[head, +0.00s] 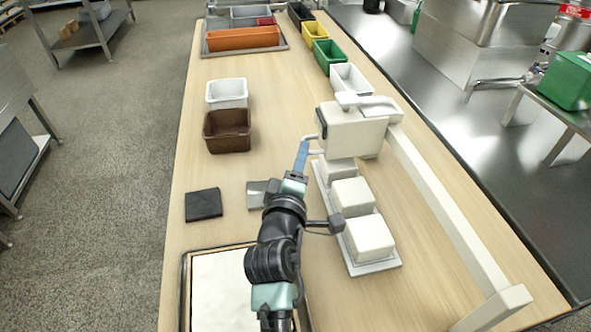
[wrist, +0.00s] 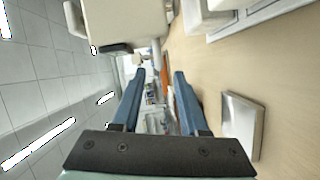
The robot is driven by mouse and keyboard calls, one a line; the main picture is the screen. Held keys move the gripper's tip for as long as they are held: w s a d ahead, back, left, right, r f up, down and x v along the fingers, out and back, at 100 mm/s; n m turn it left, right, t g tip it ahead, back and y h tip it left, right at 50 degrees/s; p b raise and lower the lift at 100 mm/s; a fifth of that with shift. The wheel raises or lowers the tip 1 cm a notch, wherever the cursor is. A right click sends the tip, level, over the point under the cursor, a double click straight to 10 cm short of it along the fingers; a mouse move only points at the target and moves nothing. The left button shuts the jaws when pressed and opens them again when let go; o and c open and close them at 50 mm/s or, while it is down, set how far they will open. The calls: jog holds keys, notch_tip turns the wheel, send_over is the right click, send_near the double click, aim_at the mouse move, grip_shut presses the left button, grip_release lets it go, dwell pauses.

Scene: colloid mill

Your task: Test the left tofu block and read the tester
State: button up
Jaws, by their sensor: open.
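Three white tofu blocks stand in a row on a pale tray (head: 376,267): a near one (head: 369,237), a middle one (head: 352,196) and a far one (head: 340,171). The cream tester (head: 352,133) stands beyond them, with a looped handle (head: 313,141) on its left side. Its body also fills the top of the wrist view (wrist: 125,18). My gripper (head: 304,150) is just left of the tester, near the handle. In the wrist view its blue fingers (wrist: 159,74) are apart and nothing is clearly held. No readable display shows.
A metal block (head: 257,194) and a black pad (head: 203,204) lie left of my arm. Brown (head: 227,131) and white (head: 226,94) bins stand further back. A cream beam (head: 445,205) runs along the right. A framed white board (head: 219,290) lies in front.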

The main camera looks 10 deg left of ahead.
jog(key=s, duration=0.4)
jog(key=shift+s+a+r, duration=0.2)
jog(key=shift+s, duration=0.15)
